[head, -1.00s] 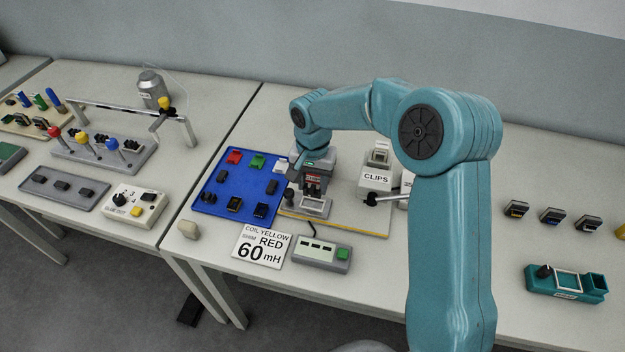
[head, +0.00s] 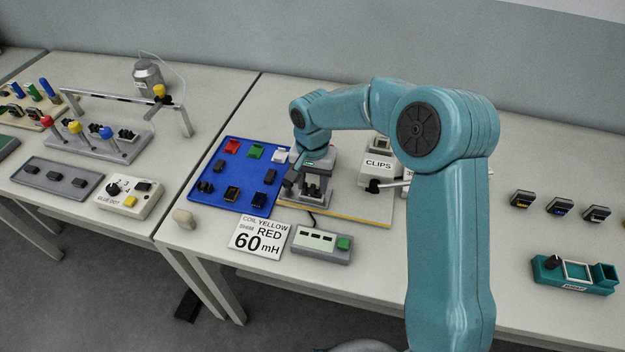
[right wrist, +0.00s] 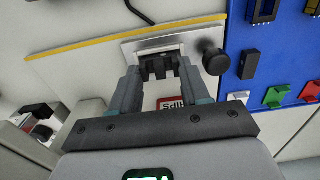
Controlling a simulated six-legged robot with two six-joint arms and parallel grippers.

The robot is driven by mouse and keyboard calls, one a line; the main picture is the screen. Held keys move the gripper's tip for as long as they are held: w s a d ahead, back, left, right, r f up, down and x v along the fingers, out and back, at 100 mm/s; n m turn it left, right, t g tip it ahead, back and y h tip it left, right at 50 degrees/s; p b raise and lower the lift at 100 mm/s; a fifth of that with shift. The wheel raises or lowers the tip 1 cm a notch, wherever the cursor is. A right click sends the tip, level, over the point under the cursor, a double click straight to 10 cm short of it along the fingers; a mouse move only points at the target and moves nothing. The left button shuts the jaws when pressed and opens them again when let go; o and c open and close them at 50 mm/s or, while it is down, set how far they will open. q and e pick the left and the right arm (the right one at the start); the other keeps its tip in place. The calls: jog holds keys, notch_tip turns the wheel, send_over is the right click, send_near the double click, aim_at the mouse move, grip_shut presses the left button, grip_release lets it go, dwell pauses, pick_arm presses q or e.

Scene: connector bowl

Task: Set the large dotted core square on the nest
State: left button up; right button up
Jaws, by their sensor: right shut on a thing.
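My right gripper (head: 314,196) is low over the nest at the left end of the cream board. In the right wrist view, its two fingers (right wrist: 158,85) are shut on a dark, notched core (right wrist: 160,66). The core is over the light metal nest (right wrist: 190,45), at its near edge. I cannot tell whether the core touches the nest or sits square. No dots on it can be made out. In the head view the gripper hides most of the core and nest. My left gripper is not in view.
A blue mat (head: 208,207) left of the nest holds several dark parts and coloured pieces. A black knob (right wrist: 216,61) stands beside the nest. A CLIPS box (head: 378,165) stands to the right. A sign (head: 260,238) and a grey box with a green button (head: 322,245) lie in front.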

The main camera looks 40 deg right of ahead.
jog(key=o, duration=1.1)
jog(key=shift+r, duration=0.15)
notch_tip(320, 180, up, 16)
jog(key=shift+r, duration=0.1)
